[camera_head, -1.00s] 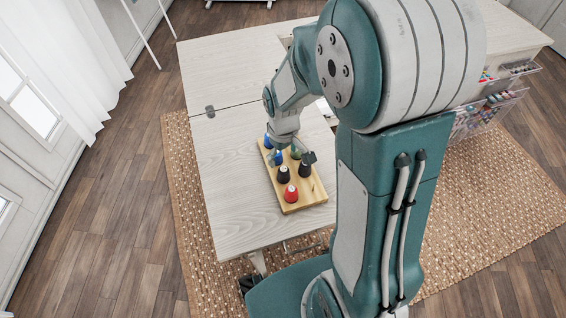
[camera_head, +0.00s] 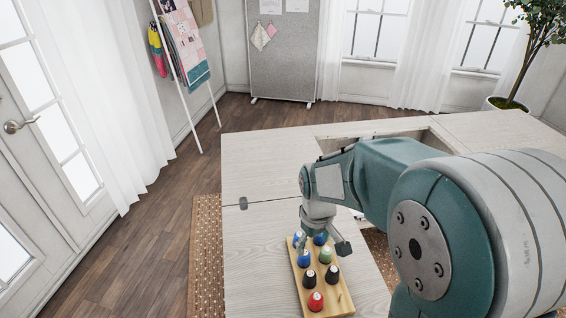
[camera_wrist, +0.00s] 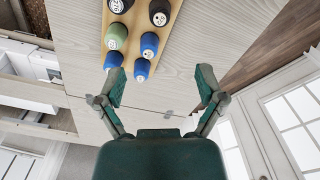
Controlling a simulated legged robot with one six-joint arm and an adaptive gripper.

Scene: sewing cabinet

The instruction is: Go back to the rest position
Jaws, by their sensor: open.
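My gripper (camera_head: 325,243) is open and empty, its two fingers spread over the far end of a wooden spool board (camera_head: 343,307). In the wrist view my gripper (camera_wrist: 162,75) has bare table between its fingertips. The board (camera_wrist: 176,14) holds several thread spools: a red one (camera_head: 316,300), black ones (camera_head: 332,273), a green one (camera_head: 326,255) and blue ones (camera_head: 303,258). A blue spool (camera_wrist: 141,69) also shows near the left finger in the wrist view, with no clear contact. The spools appear upright on the board.
The board lies on a pale wood cabinet top (camera_head: 260,225) with a hinge (camera_head: 243,203) at left. The top has an opening (camera_head: 375,140) at the back. A potted plant (camera_head: 510,104) stands far right. Wooden floor is free at left.

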